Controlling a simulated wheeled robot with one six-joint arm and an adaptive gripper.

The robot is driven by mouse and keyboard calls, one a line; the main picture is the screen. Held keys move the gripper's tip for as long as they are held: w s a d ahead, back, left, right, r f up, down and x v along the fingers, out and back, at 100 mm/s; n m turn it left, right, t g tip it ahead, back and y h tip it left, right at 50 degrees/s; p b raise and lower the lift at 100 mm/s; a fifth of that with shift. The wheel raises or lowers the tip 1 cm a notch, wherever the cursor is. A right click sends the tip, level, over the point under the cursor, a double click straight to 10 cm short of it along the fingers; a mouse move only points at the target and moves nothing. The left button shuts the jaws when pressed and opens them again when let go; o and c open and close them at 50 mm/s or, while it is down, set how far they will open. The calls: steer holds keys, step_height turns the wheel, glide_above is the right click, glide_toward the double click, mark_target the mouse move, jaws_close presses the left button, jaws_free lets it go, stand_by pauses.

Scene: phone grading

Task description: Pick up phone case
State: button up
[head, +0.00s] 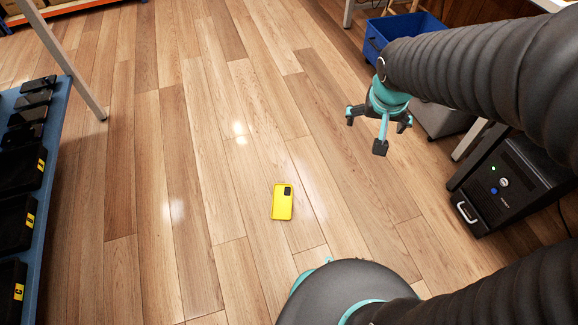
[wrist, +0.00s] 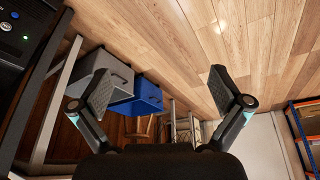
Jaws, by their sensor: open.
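The phone case (head: 282,205) is yellow with a dark camera cutout at its upper right corner. It lies flat on the wooden floor near the middle of the head view. My gripper (head: 380,126) is up and to the right of the case in the head view, well apart from it. In the wrist view my gripper (wrist: 158,95) shows two dark-padded fingers spread wide with nothing between them. The phone case does not show in the wrist view.
A blue bin (head: 375,45) and a grey bin (wrist: 100,85) stand at the right. A black computer tower (head: 505,185) is at the right edge. A blue-topped table (head: 62,95) with phones and lettered black trays is at the left. The floor around the case is clear.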

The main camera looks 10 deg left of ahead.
steer(key=w+a+f, duration=0.5)
steer(key=a+f, duration=0.1)
steer(key=f, duration=0.3)
steer(key=n+g+b, duration=0.2)
steer(key=b, duration=0.3)
glide_above(282, 201)
steer(key=s, duration=0.2)
steer(key=f, duration=3.9)
steer(key=shift+d, duration=0.2)
steer(key=shift+w+a+f, duration=0.1)
steer(key=shift+w+f, duration=0.15)
steer(key=shift+f, duration=0.75)
steer(key=shift+w+d+f, duration=0.1)
steer(key=shift+w+f, duration=0.1)
steer(key=shift+f, duration=0.8)
steer(key=shift+w+a+f, duration=0.1)
steer(key=shift+w+f, duration=0.15)
steer(key=shift+f, duration=0.75)
steer(key=shift+y, duration=0.3)
steer(key=c, duration=0.9)
steer(key=shift+c, duration=0.3)
